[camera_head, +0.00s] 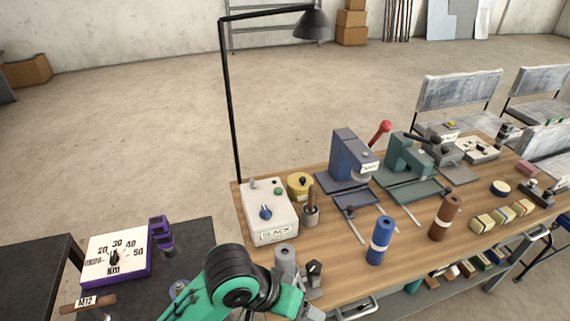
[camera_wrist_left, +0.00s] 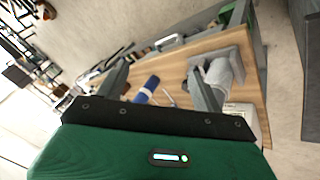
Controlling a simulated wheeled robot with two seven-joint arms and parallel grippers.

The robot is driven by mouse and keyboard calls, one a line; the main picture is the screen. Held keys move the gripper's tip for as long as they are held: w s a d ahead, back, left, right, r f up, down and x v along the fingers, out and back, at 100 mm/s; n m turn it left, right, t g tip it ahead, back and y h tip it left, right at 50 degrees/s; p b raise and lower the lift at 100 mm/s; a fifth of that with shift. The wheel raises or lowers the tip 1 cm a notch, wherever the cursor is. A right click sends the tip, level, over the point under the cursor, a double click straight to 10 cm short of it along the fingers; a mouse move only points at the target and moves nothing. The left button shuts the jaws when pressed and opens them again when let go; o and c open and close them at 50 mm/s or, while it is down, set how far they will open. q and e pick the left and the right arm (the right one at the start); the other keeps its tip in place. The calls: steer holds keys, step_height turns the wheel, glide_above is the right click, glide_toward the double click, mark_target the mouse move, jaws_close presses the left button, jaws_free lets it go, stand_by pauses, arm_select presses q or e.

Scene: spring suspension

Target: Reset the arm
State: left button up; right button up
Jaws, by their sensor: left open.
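My left arm (camera_head: 231,276) is green with dark joints and reaches in at the bottom of the head view, by the front edge of the wooden table. In the left wrist view my left gripper (camera_wrist_left: 157,66) is open, its two grey fingers spread apart with nothing between them. Beyond the fingers lie the wooden tabletop and a blue cylinder (camera_wrist_left: 147,89). A grey cylinder (camera_wrist_left: 218,75) on a grey base shows beside the right-hand finger. In the head view the fingers are not clearly visible. My right gripper is in neither view.
The wooden table (camera_head: 335,265) carries a white box (camera_head: 268,212) with a blue knob, blue (camera_head: 352,158) and green presses (camera_head: 405,162), and blue (camera_head: 379,240) and brown cylinders (camera_head: 446,217). A black lamp (camera_head: 312,24) rises behind. A purple dial box (camera_head: 115,255) sits on the dark table at left.

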arm_select(q)
steer(key=s+a+f+n+t+y, duration=0.1)
steer(key=s+a+f+y, duration=0.15)
steer(key=a+f, duration=0.4)
steer(key=s+a+f+n+y, duration=0.15)
steer(key=s+a+f, duration=0.25)
steer(key=a, duration=0.6)
steer(key=s+a+f+n+t+y, duration=0.1)
steer(key=s+a+f+y, duration=0.15)
steer(key=a+f, duration=0.45)
step_height(320, 180, down, 28)
steer(key=s+a+g, duration=0.1)
steer(key=s+a+f, duration=0.2)
steer(key=s+f, duration=0.7)
steer(key=s+a+f+g, duration=0.1)
steer(key=s+a+f, duration=0.1)
steer(key=s+f, duration=0.8)
steer(key=shift+s+f+m, duration=0.1)
steer(key=shift+m, duration=0.15)
steer(key=shift+c, duration=0.5)
